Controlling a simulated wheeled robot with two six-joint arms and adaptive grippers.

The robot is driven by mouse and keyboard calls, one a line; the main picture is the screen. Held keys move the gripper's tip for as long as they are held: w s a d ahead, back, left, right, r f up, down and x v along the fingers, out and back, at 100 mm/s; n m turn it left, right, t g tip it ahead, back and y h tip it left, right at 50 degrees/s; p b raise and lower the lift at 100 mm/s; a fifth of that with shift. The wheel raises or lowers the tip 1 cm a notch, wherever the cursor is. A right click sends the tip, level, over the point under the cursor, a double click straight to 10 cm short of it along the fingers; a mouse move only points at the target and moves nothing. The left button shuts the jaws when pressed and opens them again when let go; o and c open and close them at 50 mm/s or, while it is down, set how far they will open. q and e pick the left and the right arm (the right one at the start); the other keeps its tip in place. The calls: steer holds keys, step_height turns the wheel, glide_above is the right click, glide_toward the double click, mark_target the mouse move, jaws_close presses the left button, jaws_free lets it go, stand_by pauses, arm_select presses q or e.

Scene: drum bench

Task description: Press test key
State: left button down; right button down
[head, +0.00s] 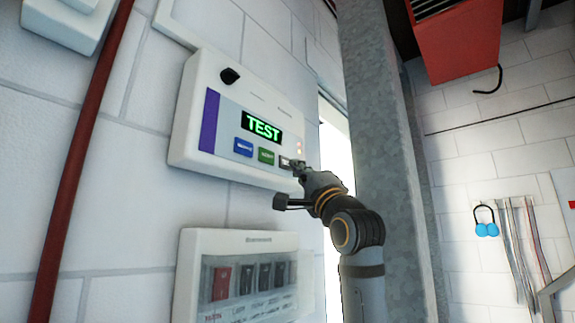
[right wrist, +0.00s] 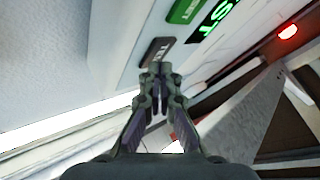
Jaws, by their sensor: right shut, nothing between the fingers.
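The white wall panel (head: 222,168) carries a display (head: 262,128) that reads TEST in green. Below the display are a blue key (head: 243,147), a green key (head: 266,156) and a dark grey key (head: 286,163). My right gripper (head: 296,165) is shut and empty, with its tips at the dark key. In the right wrist view the shut fingertips (right wrist: 157,70) are at the lower edge of the dark key (right wrist: 157,50), whose lettering is partly visible. I cannot tell exactly how firmly they touch. My left gripper is not in view.
A second white box (head: 240,237) with several switches is on the wall below. A grey metal column (head: 375,100) stands just right of the panel. A red pipe (head: 85,140) runs up the wall at left. A red box (head: 455,45) hangs at upper right.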

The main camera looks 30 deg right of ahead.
steer(key=s+d+b, duration=0.2)
steer(key=s, duration=0.3)
steer(key=shift+s+d+b, duration=0.15)
steer(key=shift+s+b, duration=0.15)
steer(key=shift+b, duration=0.1)
